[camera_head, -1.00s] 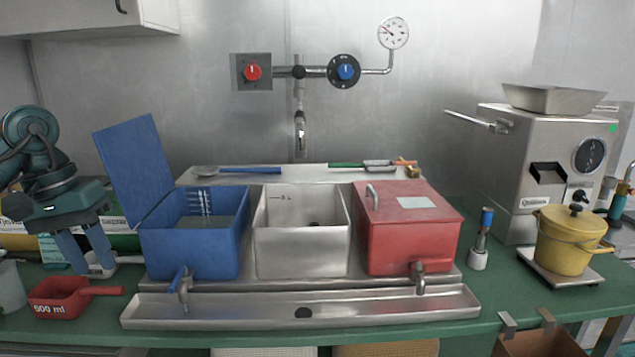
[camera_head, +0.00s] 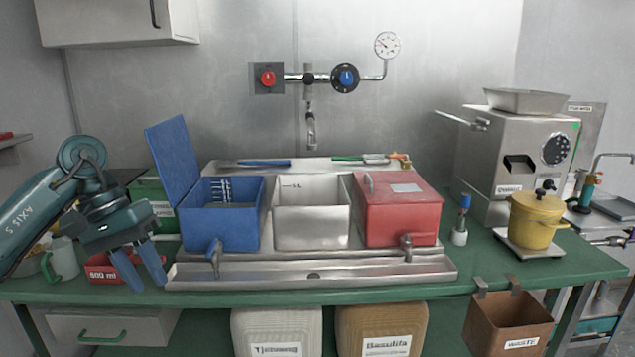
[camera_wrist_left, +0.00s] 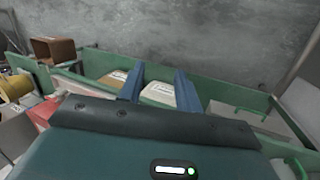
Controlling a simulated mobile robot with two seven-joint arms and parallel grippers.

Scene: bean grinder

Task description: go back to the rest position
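My left gripper (camera_head: 147,287) hangs at the left end of the green bench in the head view, fingers pointing down. Its two blue fingers are apart with nothing between them. In the left wrist view the fingers (camera_wrist_left: 159,82) are also spread and empty. The gripper is in front of the red 500 ml scoop (camera_head: 100,270) and partly hides it; I cannot tell if they touch. My right gripper is not in view.
A jug (camera_head: 62,262) stands near my left arm. The grinder (camera_head: 480,172) and yellow pot (camera_head: 533,230) are at right.

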